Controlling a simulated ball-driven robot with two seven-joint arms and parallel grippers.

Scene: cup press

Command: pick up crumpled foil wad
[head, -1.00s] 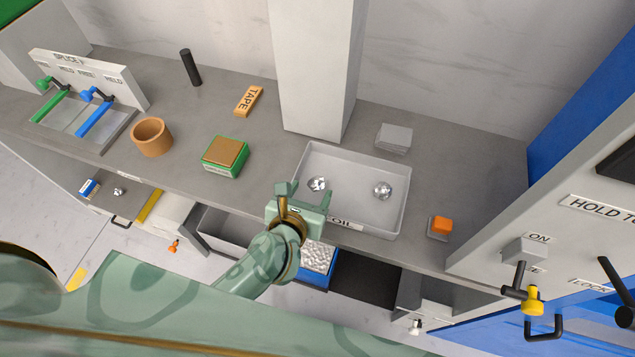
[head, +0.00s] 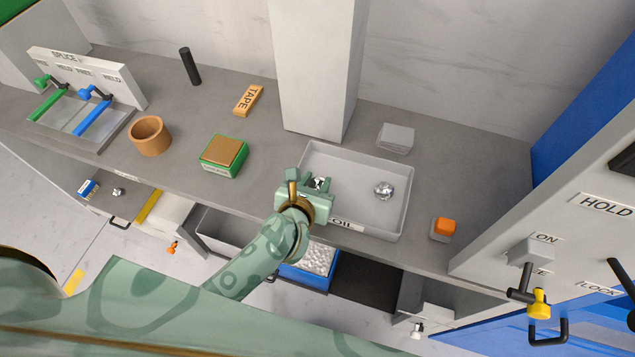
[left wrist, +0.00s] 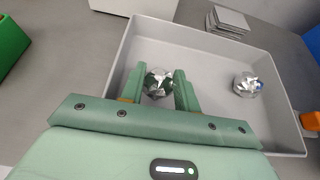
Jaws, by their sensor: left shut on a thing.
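One crumpled foil wad (left wrist: 158,83) sits between the two fingers of my left gripper (left wrist: 158,88), which is shut on it, over the left part of the grey tray (left wrist: 210,36). In the head view the left gripper (head: 310,184) hides most of this wad (head: 319,183). I cannot tell whether the wad still touches the tray floor. A second foil wad (head: 384,190) lies in the right part of the tray (head: 350,158); it also shows in the left wrist view (left wrist: 247,84). My right gripper is not in view.
A grey column (head: 315,70) stands behind the tray. A green box (head: 224,157) and a brown cup (head: 150,136) are to the left. Open drawers lie below the counter.

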